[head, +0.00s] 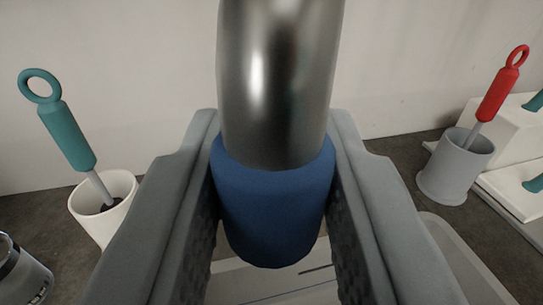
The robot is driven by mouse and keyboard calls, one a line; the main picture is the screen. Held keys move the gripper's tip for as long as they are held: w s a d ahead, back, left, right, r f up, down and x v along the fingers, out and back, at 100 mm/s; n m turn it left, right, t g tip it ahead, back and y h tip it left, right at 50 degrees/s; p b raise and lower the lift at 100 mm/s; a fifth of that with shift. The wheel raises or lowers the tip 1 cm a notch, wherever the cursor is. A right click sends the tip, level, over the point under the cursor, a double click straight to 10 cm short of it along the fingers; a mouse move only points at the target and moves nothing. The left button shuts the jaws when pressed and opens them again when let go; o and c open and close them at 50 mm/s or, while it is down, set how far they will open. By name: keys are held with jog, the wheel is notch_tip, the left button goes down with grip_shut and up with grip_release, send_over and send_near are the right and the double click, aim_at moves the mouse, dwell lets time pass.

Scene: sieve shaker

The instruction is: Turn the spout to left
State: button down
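The spout is a shiny metal tube (275,80) that comes down from the top edge in the middle of the head view. Its lower end carries a blue sleeve (275,212). My gripper (275,240) has one grey finger on each side of the blue sleeve. Both fingers appear to press against the sleeve's sides, so it looks shut on the sleeve. The upper part of the spout is out of the picture.
A teal-handled brush (66,135) stands in a white cup (104,208) at left. A red-handled brush (497,95) stands in a grey cup (456,166) at right, by white blocks (515,130). A metal container (22,275) is at lower left. A pale tray (465,262) lies below.

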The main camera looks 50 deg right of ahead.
jog(key=shift+w+a, duration=0.15)
jog(key=shift+w, duration=0.15)
jog(key=shift+r, duration=0.1)
jog(key=c, duration=1.2)
grip_release()
jog(key=shift+w, duration=0.15)
jog(key=shift+o, duration=0.2)
jog(key=v, duration=1.7)
jog(key=shift+s, duration=0.25)
jog(key=shift+a, duration=0.1)
